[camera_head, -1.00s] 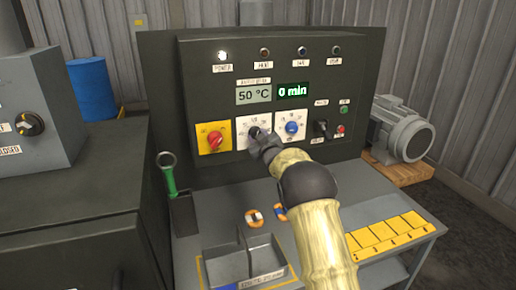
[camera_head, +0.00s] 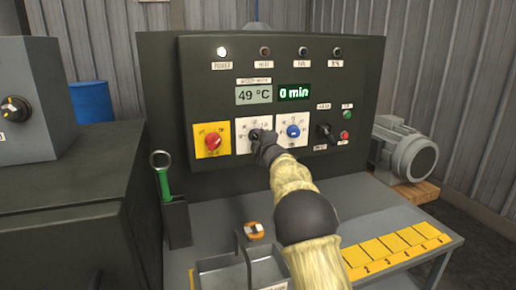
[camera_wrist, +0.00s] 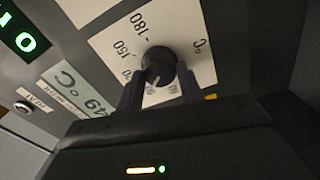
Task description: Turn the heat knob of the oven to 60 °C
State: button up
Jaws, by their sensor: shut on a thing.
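The heat knob (camera_wrist: 158,64) is a black round knob on a white dial plate (camera_wrist: 112,45) marked in °C, with 150 and 180 readable. In the wrist view my gripper (camera_wrist: 160,88) has one finger on each side of the knob and is shut on it. In the head view my gripper (camera_head: 264,146) reaches the white dial plate from the front right and hides part of the dial. The knob's white pointer line shows in the wrist view. The temperature display (camera_head: 254,95) reads 49 °C.
A red switch on a yellow plate (camera_head: 212,141) is left of the dial, and a blue knob (camera_head: 293,131) is close on its right. A black switch (camera_head: 326,131) and green and red buttons are farther right.

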jog(key=shift+f+n+b, duration=0.15)
jog(key=shift+n+b, duration=1.3)
jog(key=shift+n, duration=1.1)
jog(key=shift+f+n+b, duration=0.1)
jog(key=shift+n+b, duration=1.3)
jog(key=shift+n, duration=1.15)
jog(key=o, duration=1)
jog(key=shift+r, duration=0.1)
jog(key=shift+s, duration=0.1)
